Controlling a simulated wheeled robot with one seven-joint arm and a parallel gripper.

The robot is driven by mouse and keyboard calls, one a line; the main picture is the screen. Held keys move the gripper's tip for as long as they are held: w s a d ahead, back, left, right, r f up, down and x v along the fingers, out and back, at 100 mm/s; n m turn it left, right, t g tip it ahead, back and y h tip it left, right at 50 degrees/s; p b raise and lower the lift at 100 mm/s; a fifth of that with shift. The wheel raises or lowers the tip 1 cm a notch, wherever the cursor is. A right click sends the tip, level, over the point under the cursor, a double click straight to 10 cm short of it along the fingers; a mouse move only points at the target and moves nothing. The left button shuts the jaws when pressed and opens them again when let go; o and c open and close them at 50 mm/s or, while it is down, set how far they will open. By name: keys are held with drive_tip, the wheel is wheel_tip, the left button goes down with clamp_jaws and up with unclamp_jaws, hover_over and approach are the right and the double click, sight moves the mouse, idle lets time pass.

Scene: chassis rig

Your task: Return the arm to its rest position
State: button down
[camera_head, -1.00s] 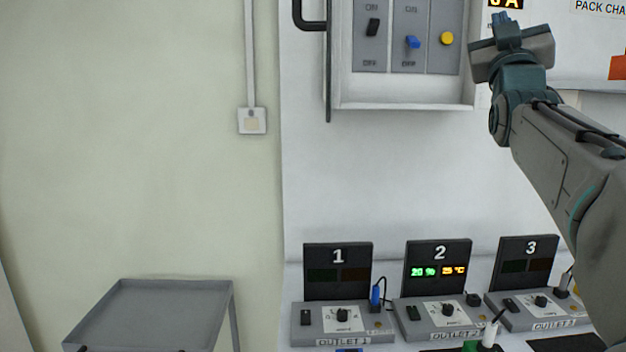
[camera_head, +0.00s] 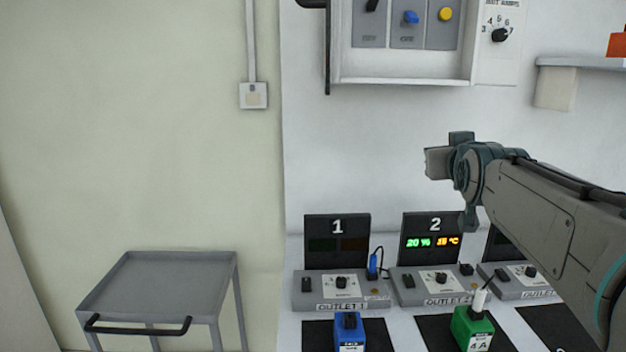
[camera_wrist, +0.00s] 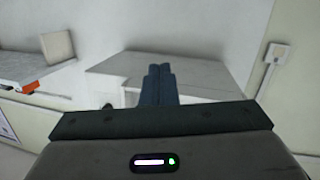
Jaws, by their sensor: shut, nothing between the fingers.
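My arm reaches in from the right side of the head view. My gripper (camera_head: 462,137) is at its end, in the air above and behind the outlet units, apart from them and empty. In the wrist view my gripper (camera_wrist: 157,72) shows its two dark fingers side by side, closed together with nothing between them. The tips stand out against a pale bench and wall.
Outlet 1 (camera_head: 341,287) and outlet 2 (camera_head: 438,282) sit on the bench. A blue pack (camera_head: 348,330) and a green pack (camera_head: 474,328) stand in front. A switch cabinet (camera_head: 400,80) hangs above. A grey cart (camera_head: 160,285) stands left. A shelf (camera_head: 585,62) is at right.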

drive_tip(key=s+a+f+g+y, duration=0.1)
drive_tip(key=s+a+f+g, duration=0.3)
drive_tip(key=f, duration=0.5)
drive_tip(key=s+a+f+g+y, duration=0.1)
drive_tip(key=s+a+f+g, duration=0.15)
drive_tip(key=s+f, duration=0.45)
drive_tip(key=s+a+f+g, duration=0.3)
drive_tip(key=s+f+g, duration=0.4)
drive_tip(key=s+f, duration=0.7)
drive_tip(key=shift+a+f+y+p, duration=0.15)
drive_tip(key=shift+f+y+p, duration=0.2)
drive_tip(key=shift+f, duration=0.15)
drive_tip(key=shift+w, duration=0.1)
